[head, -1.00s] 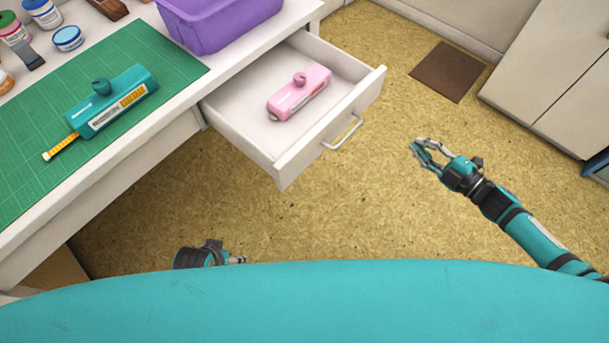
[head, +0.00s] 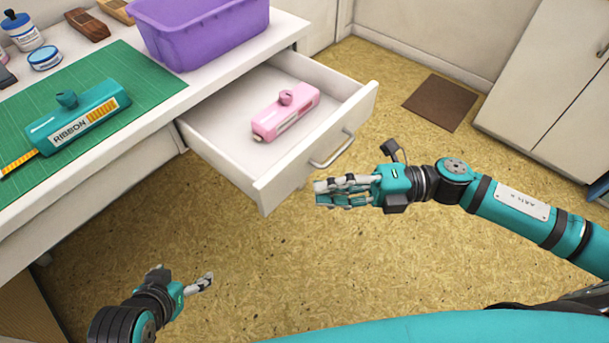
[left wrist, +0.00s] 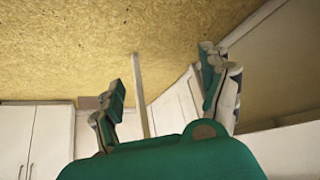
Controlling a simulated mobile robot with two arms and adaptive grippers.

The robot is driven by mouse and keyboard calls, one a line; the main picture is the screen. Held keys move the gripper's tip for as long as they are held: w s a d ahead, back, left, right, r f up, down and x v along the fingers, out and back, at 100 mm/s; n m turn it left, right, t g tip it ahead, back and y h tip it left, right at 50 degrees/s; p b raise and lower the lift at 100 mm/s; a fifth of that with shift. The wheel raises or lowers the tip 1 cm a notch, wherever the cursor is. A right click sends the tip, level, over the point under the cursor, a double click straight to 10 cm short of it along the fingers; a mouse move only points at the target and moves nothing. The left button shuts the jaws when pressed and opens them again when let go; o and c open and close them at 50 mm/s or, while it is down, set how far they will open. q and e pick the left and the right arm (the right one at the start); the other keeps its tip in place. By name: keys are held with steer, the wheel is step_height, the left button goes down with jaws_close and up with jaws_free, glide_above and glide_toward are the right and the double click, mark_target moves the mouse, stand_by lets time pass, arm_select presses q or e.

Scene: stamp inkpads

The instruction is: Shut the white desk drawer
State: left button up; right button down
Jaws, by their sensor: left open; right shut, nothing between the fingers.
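The white desk drawer (head: 280,188) stands pulled out from the white desk (head: 95,192), with a metal bar handle (head: 332,150) on its front. A pink dispenser (head: 286,112) lies inside it. My right gripper (head: 318,192) is shut and empty, just in front of the drawer, a little below the handle in the head view; I cannot tell if it touches the drawer front. My left gripper (head: 205,282) is low over the floor at the lower left, apart from the drawer. In the left wrist view its fingers (left wrist: 160,88) are spread with nothing between them.
A purple bin (head: 205,40) stands on the desk above the drawer. A teal ribbon dispenser (head: 75,122) lies on the green cutting mat (head: 150,85). A brown mat (head: 440,102) lies on otherwise open floor before a cabinet (head: 545,80).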

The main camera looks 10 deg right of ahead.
mark_target(286, 156)
arm_select(q)
steer(key=shift+w+d+r+t, duration=0.2)
steer(key=shift+w+r+t, duration=0.1)
steer(key=shift+w, duration=0.25)
steer(key=shift+w+d+r+t, duration=0.2)
steer(key=shift+w+r+t, duration=0.1)
steer(key=shift+w, duration=0.25)
arm_select(e)
steer(key=shift+w+a, duration=1.65)
steer(key=shift+a, duration=0.1)
